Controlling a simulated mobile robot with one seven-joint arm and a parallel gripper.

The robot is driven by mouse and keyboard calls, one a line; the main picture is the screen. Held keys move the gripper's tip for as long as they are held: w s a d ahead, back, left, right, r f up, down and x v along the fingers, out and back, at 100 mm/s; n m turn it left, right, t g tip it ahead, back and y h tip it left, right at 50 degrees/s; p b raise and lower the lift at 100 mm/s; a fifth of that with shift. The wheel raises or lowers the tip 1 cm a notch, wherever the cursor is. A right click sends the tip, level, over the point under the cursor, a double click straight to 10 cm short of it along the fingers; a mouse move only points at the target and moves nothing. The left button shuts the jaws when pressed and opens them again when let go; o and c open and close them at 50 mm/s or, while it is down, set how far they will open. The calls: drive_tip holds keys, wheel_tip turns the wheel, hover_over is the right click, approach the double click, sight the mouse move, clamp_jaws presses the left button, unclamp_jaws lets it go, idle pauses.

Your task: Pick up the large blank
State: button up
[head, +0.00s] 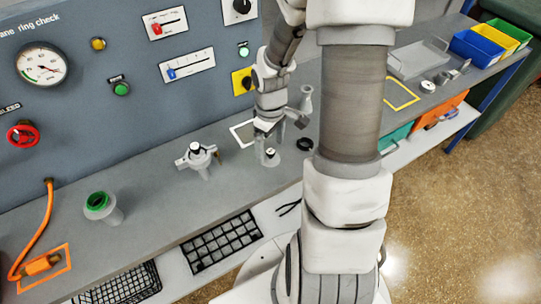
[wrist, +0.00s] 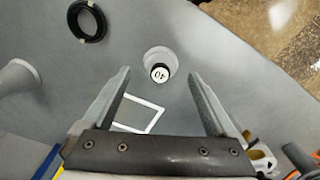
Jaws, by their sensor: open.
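A small grey round piece (head: 270,157) with a white-topped black knob stands upright on the bench. I take it for the large blank, but cannot confirm this. In the wrist view, the same piece (wrist: 159,62) has a printed number on its white top and stands just beyond my fingertips, roughly centred between them. My gripper (head: 269,128) is open and empty, pointing down above and slightly behind the piece. Both fingers of my gripper (wrist: 160,75) show in the wrist view, apart from the piece.
A black ring (head: 304,144) lies just right of the piece. A grey flared fitting (head: 306,98) stands behind it. A white-outlined square (head: 240,133) marks the bench. A handled fitting (head: 197,158) and green-topped cup (head: 101,206) stand left. The control panel (head: 120,60) rises behind.

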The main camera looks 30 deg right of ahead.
wheel_tip(320, 180, down, 3)
drive_tip(key=shift+r, duration=0.2)
clamp_jaws()
idle(0.4)
